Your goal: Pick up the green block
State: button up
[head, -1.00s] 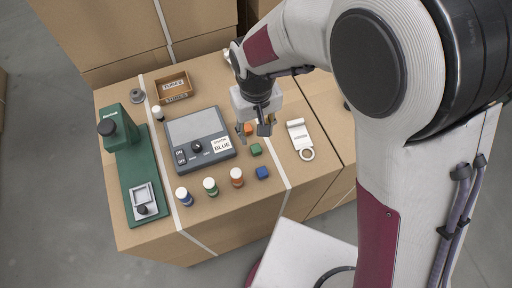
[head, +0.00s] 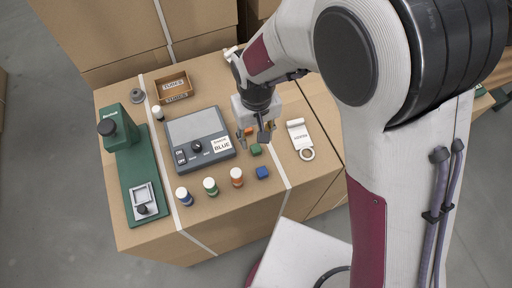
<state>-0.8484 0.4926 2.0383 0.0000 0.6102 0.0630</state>
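The green block (head: 255,149) sits on the cardboard box top, to the right of the grey device. My gripper (head: 253,140) points down with its two fingers spread apart and nothing held between them. The fingertips show just above the green block in the picture. I cannot tell their exact height over it. An orange block (head: 249,131) is partly hidden behind the fingers. A blue block (head: 262,173) lies nearer the front, below the green block in the picture.
The grey device (head: 198,140) with a BLUE label is left of my gripper. Three small bottles, blue (head: 184,196), green (head: 210,186) and orange (head: 236,177), stand in front. A silver tag-like piece (head: 299,136) lies right. A TUBES box (head: 173,86) and green press (head: 139,180) are left.

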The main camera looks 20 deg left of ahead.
aim_at(256, 148)
jog(key=shift+s+f, duration=0.15)
jog(key=shift+f, duration=2.4)
jog(key=c, duration=0.9)
